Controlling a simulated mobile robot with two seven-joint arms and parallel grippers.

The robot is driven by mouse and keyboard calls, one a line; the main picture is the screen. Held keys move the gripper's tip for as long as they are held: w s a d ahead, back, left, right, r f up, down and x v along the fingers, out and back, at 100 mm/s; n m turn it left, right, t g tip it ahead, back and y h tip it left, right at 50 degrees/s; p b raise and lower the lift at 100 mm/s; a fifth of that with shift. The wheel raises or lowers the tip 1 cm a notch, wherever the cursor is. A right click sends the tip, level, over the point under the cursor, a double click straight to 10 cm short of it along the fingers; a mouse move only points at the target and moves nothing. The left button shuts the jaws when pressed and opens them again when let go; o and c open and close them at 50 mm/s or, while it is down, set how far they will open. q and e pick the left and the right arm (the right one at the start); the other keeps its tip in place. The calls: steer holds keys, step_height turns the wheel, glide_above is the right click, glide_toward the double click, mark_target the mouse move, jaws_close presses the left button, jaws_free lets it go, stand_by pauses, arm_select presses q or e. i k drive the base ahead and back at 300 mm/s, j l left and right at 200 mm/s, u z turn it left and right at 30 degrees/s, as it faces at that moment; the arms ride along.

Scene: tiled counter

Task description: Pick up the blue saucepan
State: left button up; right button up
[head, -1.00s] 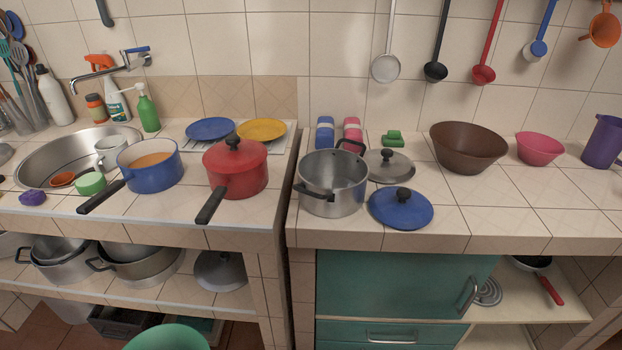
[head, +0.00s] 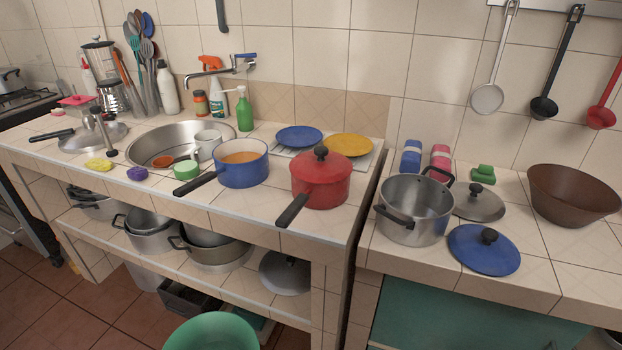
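The blue saucepan (head: 241,172) stands upright on the tiled counter, right of the sink. It has no lid on, and its inside looks orange-brown. Its black handle (head: 200,184) points to the front left, towards the counter's front edge. A blue lid (head: 484,250) with a black knob lies apart from it on the right-hand counter. Neither of my grippers is in the head view.
A red lidded saucepan (head: 320,182) stands close on the right. A green cup (head: 186,170), a white mug (head: 208,146) and the sink (head: 150,150) are on the left. A steel pot (head: 415,210) stands on the right counter. A green basin (head: 210,332) is on the floor in front.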

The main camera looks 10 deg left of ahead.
mark_target(223, 175)
steer(key=j+z, duration=0.15)
steer(key=z, duration=0.2)
steer(key=j+z, duration=0.1)
steer(key=z, duration=0.3)
steer(key=j+z, duration=0.1)
steer(key=z, duration=0.25)
steer(key=k+j+z, duration=0.45)
steer(key=j+z, duration=0.2)
steer(key=k+j+z, duration=0.3)
steer(key=k+j, duration=1.05)
steer(key=j, duration=0.3)
steer(key=i, duration=0.2)
steer(key=z, duration=0.05)
